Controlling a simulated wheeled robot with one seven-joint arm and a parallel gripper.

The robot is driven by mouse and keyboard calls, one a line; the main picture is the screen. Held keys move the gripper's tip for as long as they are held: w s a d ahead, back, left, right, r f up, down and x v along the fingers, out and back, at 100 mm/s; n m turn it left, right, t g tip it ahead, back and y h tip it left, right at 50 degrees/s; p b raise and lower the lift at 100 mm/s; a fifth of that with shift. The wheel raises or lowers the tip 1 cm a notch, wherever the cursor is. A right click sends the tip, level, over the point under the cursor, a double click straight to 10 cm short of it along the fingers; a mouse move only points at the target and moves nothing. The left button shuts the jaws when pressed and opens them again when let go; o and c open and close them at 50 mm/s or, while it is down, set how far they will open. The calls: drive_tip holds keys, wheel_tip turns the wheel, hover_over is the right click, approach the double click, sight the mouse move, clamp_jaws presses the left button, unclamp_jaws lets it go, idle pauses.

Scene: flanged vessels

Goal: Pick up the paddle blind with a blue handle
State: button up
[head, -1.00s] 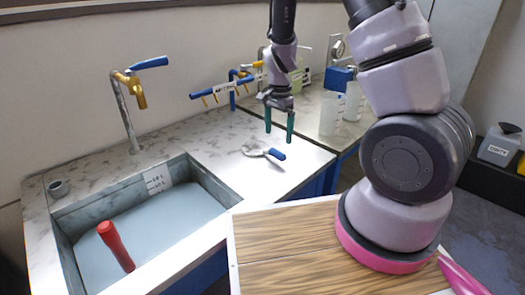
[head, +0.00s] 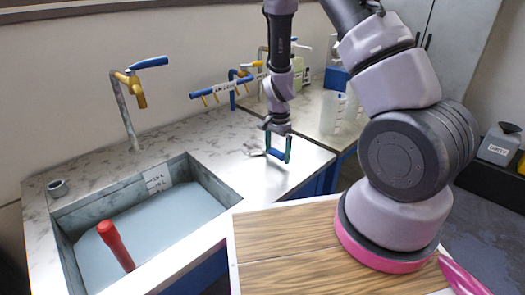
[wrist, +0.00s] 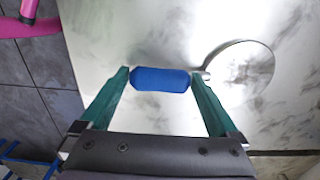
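The paddle blind is a round grey-white disc with a short neck and a blue handle (wrist: 160,79). It lies flat on the pale marbled counter. In the wrist view its disc (wrist: 243,65) is at the right. My gripper (head: 278,158) is open and pointing down over the handle, with two green fingers. In the wrist view the handle lies lengthwise across the gap between the fingertips, its ends close to them. I cannot tell whether the fingers touch it.
Left of the blind is a sink (head: 60,222) with a red-handled object (head: 115,245) standing in it. A yellow tap with a blue lever (head: 135,90) rises behind it. Clear beakers (head: 333,112) stand at the back right. The counter around the blind is clear.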

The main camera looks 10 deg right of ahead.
clamp_jaws()
drive_tip(key=shift+r, duration=0.1)
